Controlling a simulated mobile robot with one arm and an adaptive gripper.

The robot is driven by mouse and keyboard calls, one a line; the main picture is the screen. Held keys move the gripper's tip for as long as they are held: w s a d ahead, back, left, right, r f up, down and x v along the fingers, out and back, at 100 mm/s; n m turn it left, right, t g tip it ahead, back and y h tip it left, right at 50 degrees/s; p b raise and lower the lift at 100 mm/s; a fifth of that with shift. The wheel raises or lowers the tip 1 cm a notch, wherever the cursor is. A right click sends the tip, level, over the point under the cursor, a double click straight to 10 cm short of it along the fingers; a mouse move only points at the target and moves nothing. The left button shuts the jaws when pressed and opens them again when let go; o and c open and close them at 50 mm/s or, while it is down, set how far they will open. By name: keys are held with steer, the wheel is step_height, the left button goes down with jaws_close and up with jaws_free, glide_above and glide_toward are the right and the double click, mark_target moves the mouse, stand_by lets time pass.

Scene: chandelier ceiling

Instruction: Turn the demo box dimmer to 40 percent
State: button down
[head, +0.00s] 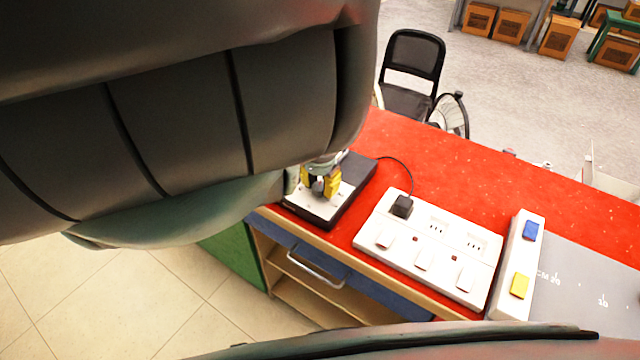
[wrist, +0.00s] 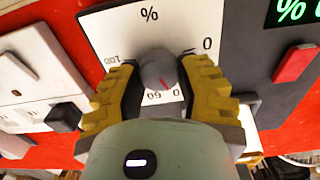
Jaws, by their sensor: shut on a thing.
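The demo box (head: 355,170) is a dark case with a white top plate, on the left end of the red bench in the head view. In the wrist view its white dial plate (wrist: 110,32) shows a percent sign, 0 at the right, 100 at the left and another number partly covered. The grey dimmer knob (wrist: 157,70) has a red pointer line on its face. My gripper (wrist: 156,88) has yellow-padded fingers on both sides of the knob and is shut on it. In the head view my gripper (head: 320,185) is over the box, and my arm hides part of the scene.
A white socket panel (head: 430,245) with a black plug (head: 402,206) stands right of the box. A white strip with blue and yellow switches (head: 520,265) is further right. A red switch (wrist: 293,63) and a green percent display (wrist: 292,10), cut off, sit on the box.

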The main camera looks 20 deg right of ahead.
mark_target(319, 184)
stand_by(0.4)
steer(key=c, duration=0.6)
jaws_free()
steer(key=shift+o, duration=0.2)
steer(key=shift+r, duration=0.1)
step_height(319, 184, up, 5)
steer(key=shift+w+a+r, duration=0.1)
steer(key=shift+w+r, duration=0.05)
steer(key=shift+r, duration=1)
